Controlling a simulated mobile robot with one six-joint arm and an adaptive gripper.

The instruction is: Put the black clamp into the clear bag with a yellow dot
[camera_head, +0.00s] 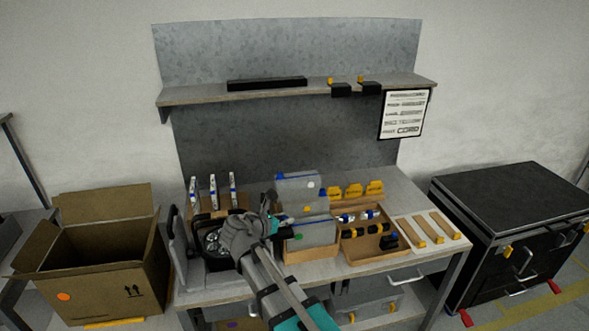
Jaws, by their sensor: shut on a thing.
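My gripper (271,222) is over the left side of the bench, beside the clear bags. It is shut on a small dark thing, which looks like the black clamp; the fingers and wrist hide most of it. Clear bags with blue parts stand in rows in a low wooden box (312,254).
A wooden tray (372,259) right of the bags holds black, yellow and blue-white parts. Yellow-black pieces stand behind it. A black container (218,262) is left of my gripper. A shelf (200,95) hangs above. A cardboard box (100,290) stands left, a black cabinet (515,190) right.

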